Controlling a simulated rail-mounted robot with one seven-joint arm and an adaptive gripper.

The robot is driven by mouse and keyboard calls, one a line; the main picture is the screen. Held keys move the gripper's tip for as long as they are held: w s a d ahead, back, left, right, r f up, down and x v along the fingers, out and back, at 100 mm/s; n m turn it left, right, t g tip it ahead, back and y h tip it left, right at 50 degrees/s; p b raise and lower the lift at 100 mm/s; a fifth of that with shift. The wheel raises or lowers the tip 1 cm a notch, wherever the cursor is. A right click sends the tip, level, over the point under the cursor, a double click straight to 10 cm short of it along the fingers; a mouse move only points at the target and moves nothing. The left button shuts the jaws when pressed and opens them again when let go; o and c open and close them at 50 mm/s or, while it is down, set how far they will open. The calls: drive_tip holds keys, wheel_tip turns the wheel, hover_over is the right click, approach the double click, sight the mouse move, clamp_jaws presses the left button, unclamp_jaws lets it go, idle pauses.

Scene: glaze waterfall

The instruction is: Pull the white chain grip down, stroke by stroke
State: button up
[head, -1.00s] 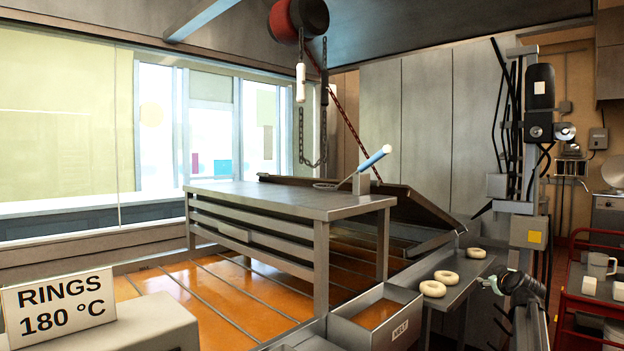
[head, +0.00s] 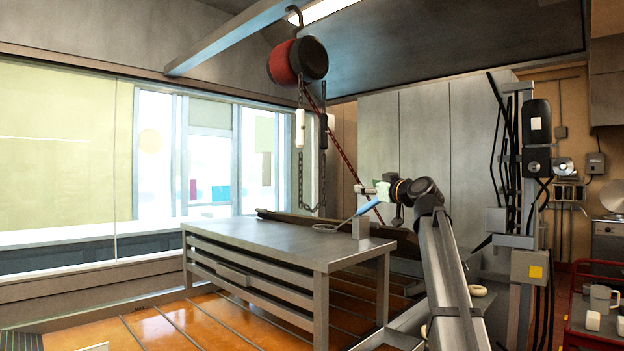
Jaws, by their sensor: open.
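The white chain grip (head: 300,128) hangs upright on a chain under the red and black hoist (head: 297,61), in front of the window's right edge. A black grip (head: 323,131) hangs just right of it at nearly the same height. The slack chain (head: 311,208) loops below them. My gripper (head: 361,189) is raised over the right end of the steel table, pointing left. It is open, small in the view, and appears empty. It is apart from the white grip, lower and to its right in the picture.
A blue-handled skimmer (head: 369,207) leans in a holder on the steel table (head: 270,239), close under my gripper in the picture. A red chain slants down behind. A ceiling beam (head: 235,37) carries the hoist. The space around the hanging grips looks clear.

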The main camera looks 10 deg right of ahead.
drive_tip(key=w+a+r+g+y+p, duration=0.1)
drive_tip(key=w+a+g+y+p, duration=0.2)
drive_tip(key=a, duration=1.4)
drive_tip(key=y+p, duration=0.2)
drive_tip(key=p, duration=0.6)
approach(304, 128)
drive_tip(key=x, duration=0.3)
drive_tip(key=shift+n, duration=0.4)
drive_tip(key=x, duration=0.8)
drive_tip(key=shift+w+a, duration=0.15)
drive_tip(key=shift+a, duration=0.05)
clamp_jaws()
drive_tip(key=shift+b, duration=0.3)
